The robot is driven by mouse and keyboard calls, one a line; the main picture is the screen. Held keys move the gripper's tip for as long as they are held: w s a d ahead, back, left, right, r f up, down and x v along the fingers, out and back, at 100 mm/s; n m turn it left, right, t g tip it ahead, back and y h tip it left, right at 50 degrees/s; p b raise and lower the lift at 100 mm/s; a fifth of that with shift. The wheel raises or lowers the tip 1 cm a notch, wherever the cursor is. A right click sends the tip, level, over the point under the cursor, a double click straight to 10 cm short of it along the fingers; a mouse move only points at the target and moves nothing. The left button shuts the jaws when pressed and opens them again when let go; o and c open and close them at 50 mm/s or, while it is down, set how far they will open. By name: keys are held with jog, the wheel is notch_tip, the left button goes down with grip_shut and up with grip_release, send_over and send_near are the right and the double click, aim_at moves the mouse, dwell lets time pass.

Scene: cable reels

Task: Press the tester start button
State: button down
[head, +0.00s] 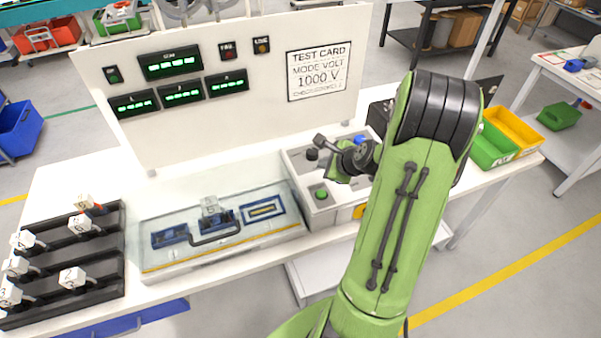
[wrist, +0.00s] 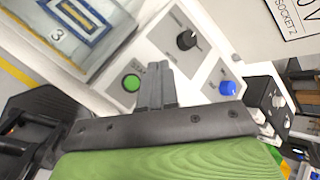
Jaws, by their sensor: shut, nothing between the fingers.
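The green start button (head: 321,194) is on the front part of the light grey tester box (head: 318,205). It also shows in the wrist view (wrist: 131,83), as a bright green disc in a dark ring. My gripper (wrist: 157,72) is shut with nothing in it. In the wrist view its fingertips appear just right of the button, over the panel. The button is uncovered in both views. In the head view the hand hangs above the box, and its fingertips are hard to make out. I cannot tell the gap between fingertips and panel.
A black knob (wrist: 187,40) and a blue knob (wrist: 228,88) stand up from the same panel. A clear-covered tray (head: 215,230) with a dark handle lies to the left. The white display board (head: 230,120) rises behind. Yellow and green bins (head: 512,130) are at right.

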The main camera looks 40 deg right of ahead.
aim_at(323, 196)
jog(key=f+b, duration=0.2)
jog(key=f, duration=0.1)
jog(key=f+b, duration=0.5)
jog(key=shift+s+a+f+b, duration=0.15)
jog(key=shift+a+f+b, duration=0.1)
jog(key=shift+f+b, duration=0.15)
dwell(1.9)
jog(key=shift+f+b, duration=0.3)
jog(key=shift+f, duration=0.05)
jog(key=shift+f+b, duration=0.3)
jog(key=shift+f, duration=0.15)
dwell(0.5)
jog(key=shift+r+p, duration=0.75)
jog(key=shift+r, duration=0.15)
